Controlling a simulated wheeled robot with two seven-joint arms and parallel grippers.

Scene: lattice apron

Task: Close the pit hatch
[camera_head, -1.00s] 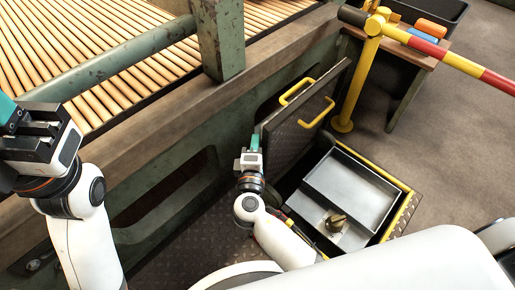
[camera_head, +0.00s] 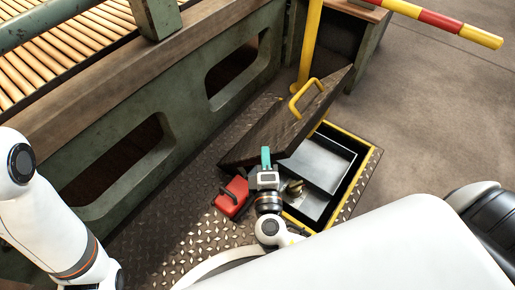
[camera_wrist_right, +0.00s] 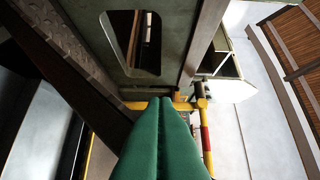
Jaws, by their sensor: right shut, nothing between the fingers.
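The pit hatch lid (camera_head: 280,128) is a dark plate with a yellow handle (camera_head: 304,98). It is tilted partway down over the yellow-edged pit (camera_head: 366,166), whose near and right parts show open. My right gripper (camera_head: 266,155) is shut and empty at the lid's near lower edge, beside the pit; I cannot tell whether it touches the lid. In the right wrist view its green fingers (camera_wrist_right: 160,105) are together, with the lid's dark underside (camera_wrist_right: 75,85) to the left. My left arm shows at the left, its gripper out of frame.
A metal tray (camera_head: 322,162) with a brass fitting (camera_head: 294,187) sits in the pit. A red box (camera_head: 232,196) lies on the tread-plate floor left of my right gripper. A green conveyor frame (camera_head: 190,110) runs behind. A yellow post (camera_head: 309,45) stands beyond the lid.

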